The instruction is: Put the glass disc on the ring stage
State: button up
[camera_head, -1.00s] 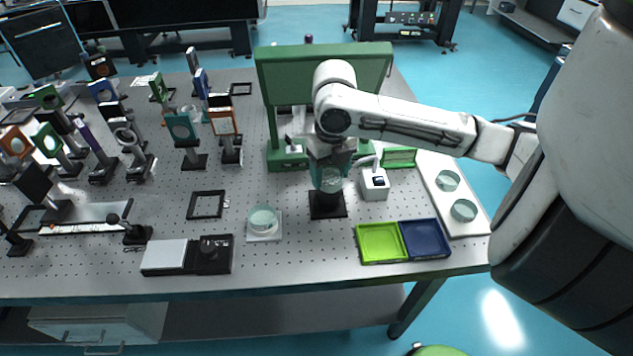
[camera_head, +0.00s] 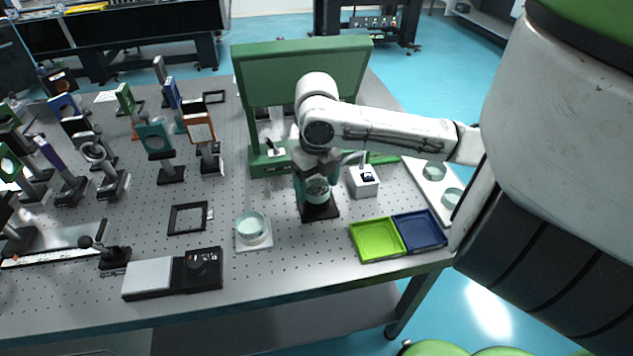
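My gripper (camera_head: 317,186) points down over a black-based stage (camera_head: 319,212), which looks like the ring stage, near the middle of the optical table. A pale glass disc (camera_head: 317,191) shows between its fingertips, just above or against the top of the stage; I cannot tell whether they touch. The fingers flank the disc and appear shut on it. The gripper hides much of the stage's top, so its ring is not clear. Another pale glass disc (camera_head: 251,224) sits on a white square stand to the left.
A white box (camera_head: 363,182) stands close right of the gripper. A green frame (camera_head: 298,72) rises behind it. Green (camera_head: 377,240) and blue (camera_head: 419,231) trays lie front right. Two more discs (camera_head: 433,172) lie on a white board at right. Optic posts crowd the left.

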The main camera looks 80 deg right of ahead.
aim_at(317, 187)
jog(key=shift+o, duration=0.7)
jog(key=shift+r, duration=0.1)
jog(key=shift+r, duration=0.2)
notch_tip(317, 187, up, 12)
jog(key=p, duration=0.1)
jog(key=shift+f, duration=0.1)
dwell(1.4)
